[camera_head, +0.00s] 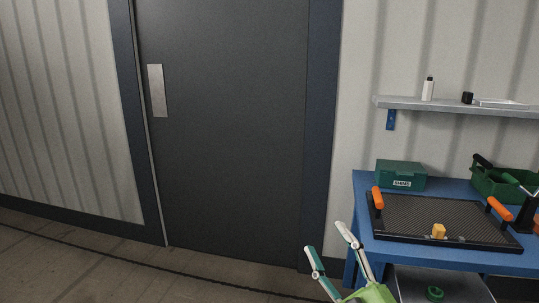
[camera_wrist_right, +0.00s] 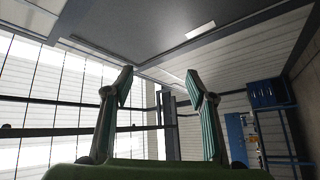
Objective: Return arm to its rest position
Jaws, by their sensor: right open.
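My right gripper (camera_head: 327,239) is in the lower middle of the head view, left of the blue workbench (camera_head: 392,251). Its two fingers are spread apart with nothing between them. The right wrist view also shows the open gripper (camera_wrist_right: 160,88), with both teal-padded fingers apart and empty space between them. My left gripper is in neither view.
A shelf (camera_head: 455,105) hangs above. The floor before the dark door (camera_head: 230,120) is clear.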

